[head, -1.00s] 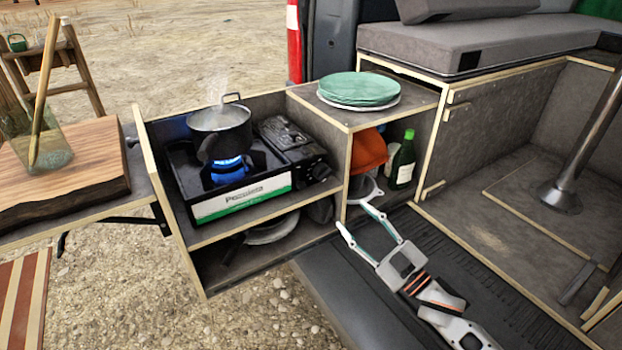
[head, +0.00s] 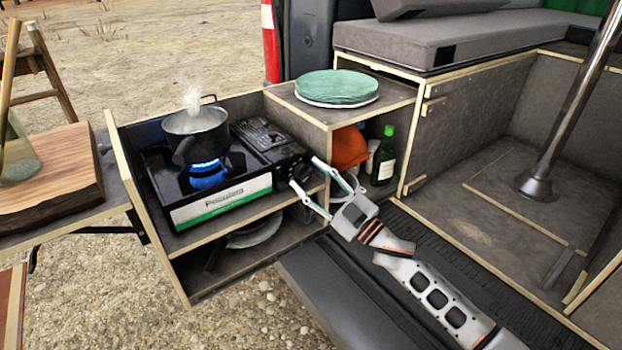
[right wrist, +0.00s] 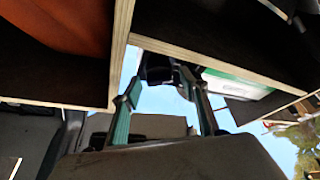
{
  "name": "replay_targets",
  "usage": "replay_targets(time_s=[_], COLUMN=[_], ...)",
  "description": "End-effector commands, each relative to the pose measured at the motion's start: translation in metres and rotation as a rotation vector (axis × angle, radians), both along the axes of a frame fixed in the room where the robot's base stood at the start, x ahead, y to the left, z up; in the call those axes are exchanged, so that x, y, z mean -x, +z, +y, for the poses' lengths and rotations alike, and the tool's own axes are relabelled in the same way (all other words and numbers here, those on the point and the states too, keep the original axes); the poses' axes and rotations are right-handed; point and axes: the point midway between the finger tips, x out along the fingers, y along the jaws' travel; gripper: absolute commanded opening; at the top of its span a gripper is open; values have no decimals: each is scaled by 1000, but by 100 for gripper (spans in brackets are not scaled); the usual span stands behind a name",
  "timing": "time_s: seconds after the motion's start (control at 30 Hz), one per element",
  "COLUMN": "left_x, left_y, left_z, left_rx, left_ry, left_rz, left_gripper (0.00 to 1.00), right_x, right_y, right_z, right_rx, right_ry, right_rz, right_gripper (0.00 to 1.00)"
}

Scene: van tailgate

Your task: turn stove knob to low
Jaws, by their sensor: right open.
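The camping stove (head: 222,203) sits on the upper shelf of the pull-out box, with a blue flame (head: 208,178) under a steaming pot (head: 196,125). Its dark knob (head: 301,171) is on the front at the stove's right end. My right gripper (head: 305,172) is open, its two fingertips at the knob, one on each side in the head view. In the right wrist view a dark rounded part, apparently the knob (right wrist: 157,68), shows between the open fingers (right wrist: 160,88). Contact and the knob's setting cannot be told. My left gripper is out of view.
The shelf divider (head: 327,165) stands close right of the gripper. Beyond it are an orange item (head: 349,147) and a green bottle (head: 384,157). Plates (head: 337,87) lie on top. A pan (head: 255,233) is on the lower shelf. A wooden board (head: 50,190) is at left.

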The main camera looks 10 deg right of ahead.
Motion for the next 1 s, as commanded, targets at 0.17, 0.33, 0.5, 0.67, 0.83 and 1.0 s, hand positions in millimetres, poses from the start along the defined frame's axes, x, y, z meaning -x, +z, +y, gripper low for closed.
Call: replay_targets(time_s=[0.17, 0.33, 0.5, 0.67, 0.83, 1.0], left_x=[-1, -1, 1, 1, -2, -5], left_y=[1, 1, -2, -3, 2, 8], left_z=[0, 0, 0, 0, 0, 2], left_rx=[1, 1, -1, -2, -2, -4], left_ry=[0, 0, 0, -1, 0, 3], left_rz=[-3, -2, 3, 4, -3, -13], left_gripper=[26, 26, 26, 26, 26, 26], right_x=[0, 0, 0, 0, 0, 0], right_y=[0, 0, 0, 1, 2, 4], right_z=[0, 0, 0, 0, 1, 1], right_rx=[0, 0, -1, -22, -84, -199], right_ry=[0, 0, 0, -1, -1, -1], right_rz=[0, 0, 0, 8, 33, 77], right_gripper=[44, 6, 6, 6, 6, 6])
